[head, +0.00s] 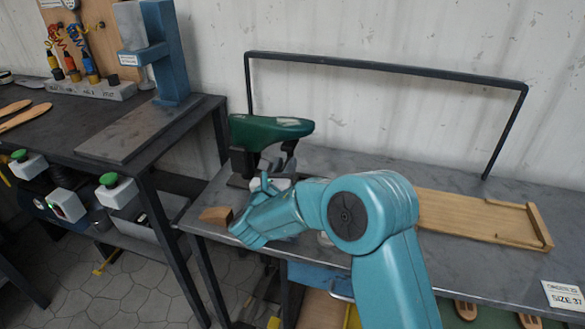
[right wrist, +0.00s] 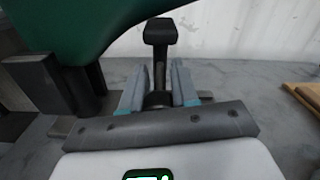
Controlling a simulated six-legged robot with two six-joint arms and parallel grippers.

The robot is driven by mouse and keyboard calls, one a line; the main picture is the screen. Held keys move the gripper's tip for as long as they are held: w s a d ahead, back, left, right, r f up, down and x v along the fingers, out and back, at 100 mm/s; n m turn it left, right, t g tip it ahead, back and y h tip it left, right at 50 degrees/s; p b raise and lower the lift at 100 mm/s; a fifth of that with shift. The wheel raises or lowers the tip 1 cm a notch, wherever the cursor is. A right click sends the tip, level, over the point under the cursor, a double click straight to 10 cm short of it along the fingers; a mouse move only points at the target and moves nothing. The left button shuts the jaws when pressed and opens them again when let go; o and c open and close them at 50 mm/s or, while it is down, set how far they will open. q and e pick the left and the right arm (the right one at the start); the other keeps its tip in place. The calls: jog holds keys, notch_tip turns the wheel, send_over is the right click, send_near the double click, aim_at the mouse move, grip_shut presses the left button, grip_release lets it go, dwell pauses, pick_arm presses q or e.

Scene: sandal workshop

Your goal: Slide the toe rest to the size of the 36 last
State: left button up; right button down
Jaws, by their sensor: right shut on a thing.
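A green last (head: 270,128) sits on a dark stand near the left end of the grey bench, its toe pointing right. It fills the upper left of the right wrist view (right wrist: 70,30). The toe rest, a dark post with a black pad (right wrist: 161,32), stands upright under the toe end; I cannot tell whether the pad touches the last. My right gripper (head: 270,175) is low beside the stand. In the right wrist view its two fingers (right wrist: 158,88) are shut on the toe rest's post. The post's lower end is hidden by my gripper body. My left gripper is not in view.
A small wooden block (head: 215,215) lies at the bench's front left. A wooden tray (head: 470,217) lies to the right, and a card (head: 563,295) reading size 37 is at the right edge. A black rail frame (head: 390,68) stands behind. A darker table (head: 60,130) stands left.

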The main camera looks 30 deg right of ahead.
jog(key=c, duration=0.8)
grip_release()
jog(key=shift+c, duration=0.2)
jog(key=v, duration=1.6)
jog(key=shift+s, duration=0.15)
jog(key=shift+a, duration=0.2)
